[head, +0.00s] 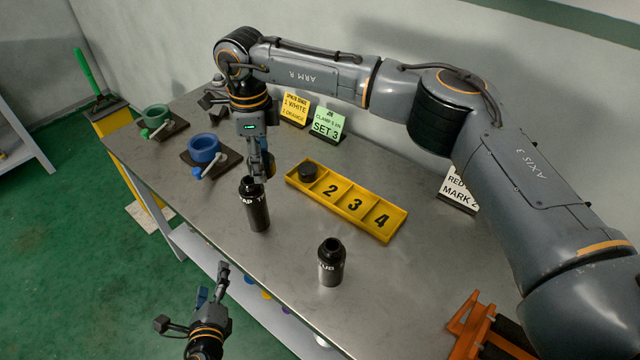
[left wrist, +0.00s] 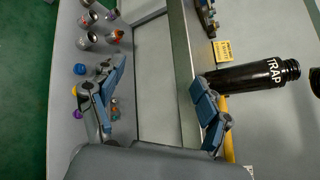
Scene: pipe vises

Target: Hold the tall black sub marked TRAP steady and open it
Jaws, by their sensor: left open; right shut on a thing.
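The tall black sub marked TRAP (head: 257,212) stands upright near the table's front edge, its narrow neck bare. It also shows in the left wrist view (left wrist: 245,77), lying sideways across the picture. My right gripper (head: 262,172) is just above the neck, shut on a small black piece that looks like a cap but is mostly hidden. A dark thing (left wrist: 315,80) at the left wrist view's right edge stands apart from the neck. My left gripper (head: 192,296) is open and empty, off the table's front edge; its spread fingers show in the left wrist view (left wrist: 157,82).
A second black sub (head: 331,264) stands to the right, neck bare. A yellow numbered tray (head: 370,222) has a black cap (head: 307,172) in its first slot. Green (head: 157,116) and blue (head: 204,148) vises stand at left, an orange vise (head: 484,325) at right. Signs line the back.

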